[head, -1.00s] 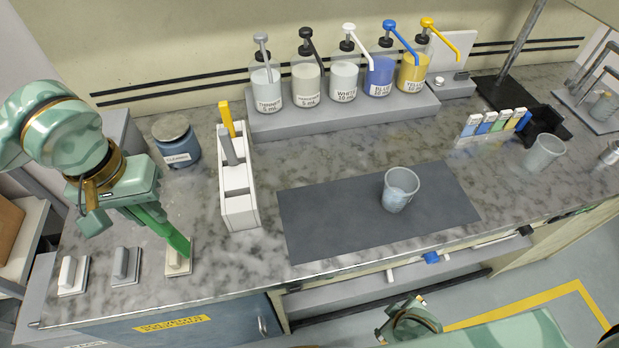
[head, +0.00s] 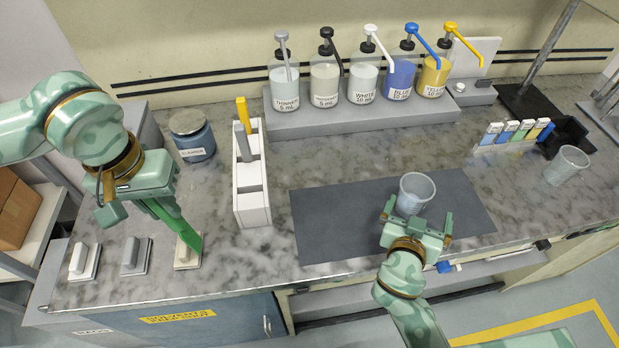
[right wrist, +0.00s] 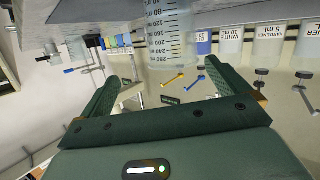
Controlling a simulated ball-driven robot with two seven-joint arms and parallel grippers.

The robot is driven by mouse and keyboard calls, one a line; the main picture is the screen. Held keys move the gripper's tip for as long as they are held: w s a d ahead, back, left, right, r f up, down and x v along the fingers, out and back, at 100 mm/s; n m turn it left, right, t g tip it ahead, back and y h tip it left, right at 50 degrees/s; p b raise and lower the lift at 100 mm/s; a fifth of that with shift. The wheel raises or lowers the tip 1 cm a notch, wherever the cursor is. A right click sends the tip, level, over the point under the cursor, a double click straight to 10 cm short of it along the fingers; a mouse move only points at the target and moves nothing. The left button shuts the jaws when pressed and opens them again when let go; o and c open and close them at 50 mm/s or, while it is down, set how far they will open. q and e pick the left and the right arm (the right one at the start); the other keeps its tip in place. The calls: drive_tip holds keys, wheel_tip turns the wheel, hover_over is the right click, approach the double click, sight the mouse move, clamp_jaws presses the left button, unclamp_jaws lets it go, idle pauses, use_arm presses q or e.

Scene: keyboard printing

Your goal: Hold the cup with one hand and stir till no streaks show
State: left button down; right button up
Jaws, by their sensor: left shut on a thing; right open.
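A clear graduated cup (head: 415,187) stands upright on the dark mat (head: 330,215). Its contents cannot be made out in the head view. My right gripper (head: 418,214) is open at the cup's near side, its fingers spread left and right of it. In the right wrist view the cup (right wrist: 168,30) shows its printed scale beyond my open fingers (right wrist: 160,85). My left gripper (head: 189,240) points down at the left of the counter, shut on the upright part of a small pale fixture (head: 187,262). A white rack (head: 252,208) holds a yellow and a grey stick.
Pump bottles, including blue (head: 399,78) and yellow (head: 434,75), stand on a grey ledge at the back. A second clear cup (head: 567,165) is at the right. A blue-grey jar (head: 192,137) is left of the rack. Two similar fixtures (head: 134,257) sit left of my left gripper.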

sight(418, 180)
drive_tip(key=shift+w+a+t, duration=0.4)
drive_tip(key=shift+a, duration=0.05)
drive_tip(key=shift+w+a+f+m, duration=0.1)
drive_tip(key=shift+w+m, duration=0.2)
drive_tip(key=shift+w, duration=0.05)
drive_tip(key=p+x, duration=0.1)
drive_tip(key=x, duration=0.6)
drive_tip(key=shift+f, duration=0.1)
drive_tip(key=c, duration=1.5)
drive_tip(key=shift+o, duration=0.2)
